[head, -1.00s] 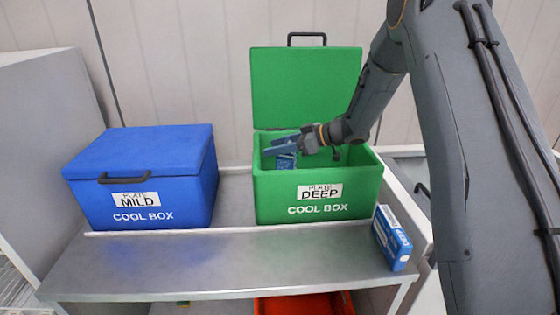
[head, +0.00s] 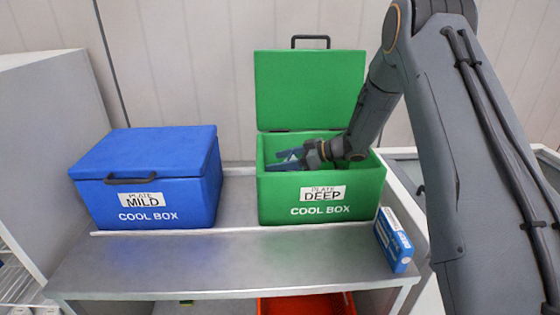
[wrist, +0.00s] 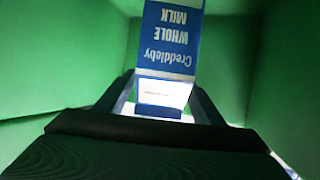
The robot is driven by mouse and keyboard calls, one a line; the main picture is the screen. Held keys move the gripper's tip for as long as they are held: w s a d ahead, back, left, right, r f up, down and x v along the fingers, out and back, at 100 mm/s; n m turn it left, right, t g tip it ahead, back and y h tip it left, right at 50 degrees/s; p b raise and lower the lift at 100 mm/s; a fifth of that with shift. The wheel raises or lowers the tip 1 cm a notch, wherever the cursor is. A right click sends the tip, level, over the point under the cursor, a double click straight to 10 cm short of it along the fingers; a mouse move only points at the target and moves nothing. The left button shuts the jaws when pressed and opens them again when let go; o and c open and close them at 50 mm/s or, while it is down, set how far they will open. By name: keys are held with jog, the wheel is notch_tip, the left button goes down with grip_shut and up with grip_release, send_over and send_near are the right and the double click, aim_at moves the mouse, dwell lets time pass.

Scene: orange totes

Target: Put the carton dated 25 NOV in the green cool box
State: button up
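The green cool box (head: 268,212) stands open on the counter, its lid upright behind it and its label reading "PLATE DEEP". My gripper (head: 290,160) is down inside it. In the wrist view, a blue and white milk carton (wrist: 168,60) lies between the fingertips of my gripper (wrist: 165,85). It reads "Creddleby WHOLE MILK", upside down, and the tips appear to touch its sides. Its date is not legible. Green walls surround it; whether it rests on the floor of the box cannot be told. In the head view, the front wall hides its lower part.
A closed blue cool box (head: 145,190) labelled "PLATE MILD" stands at left. Another blue and white carton (head: 394,240) stands at the counter's right edge. The steel counter (head: 230,262) is clear in front. An orange tote (head: 305,305) shows below.

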aim_at(291, 157)
jog(key=b+v, duration=0.2)
jog(key=v, duration=0.5)
jog(key=shift+s+d+r, duration=0.1)
jog(key=shift+d+r, duration=0.05)
jog(key=shift+d, duration=0.1)
